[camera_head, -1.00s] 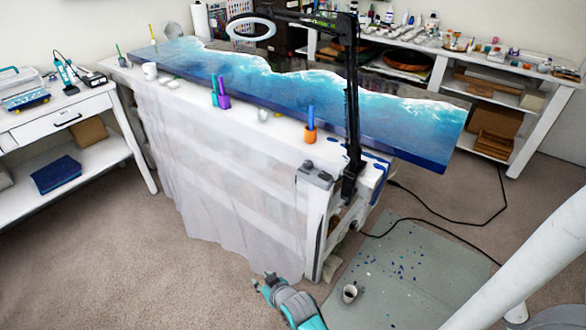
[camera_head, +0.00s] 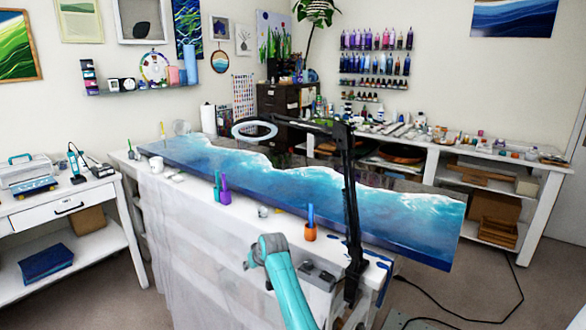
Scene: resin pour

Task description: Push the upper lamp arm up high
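The black lamp is fixed at the near right end of the resin table, with a tall post (camera_head: 351,215) standing upright. Its upper lamp arm (camera_head: 305,124) runs left from the top of the post, roughly level, and carries a white ring light (camera_head: 254,131) over the table. My teal arm rises from the bottom of the view in front of the table. My gripper (camera_head: 250,262) is at its grey end, left of the post and well below the upper lamp arm, apart from it in the picture. Its fingers are too unclear to read.
The long table bears a blue and white resin slab (camera_head: 300,185). Along its front edge are an orange cup (camera_head: 310,233), purple holders (camera_head: 222,190) and a white mug (camera_head: 162,167). A white side table (camera_head: 75,205) stands left. A black cable (camera_head: 470,300) lies on the floor at right.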

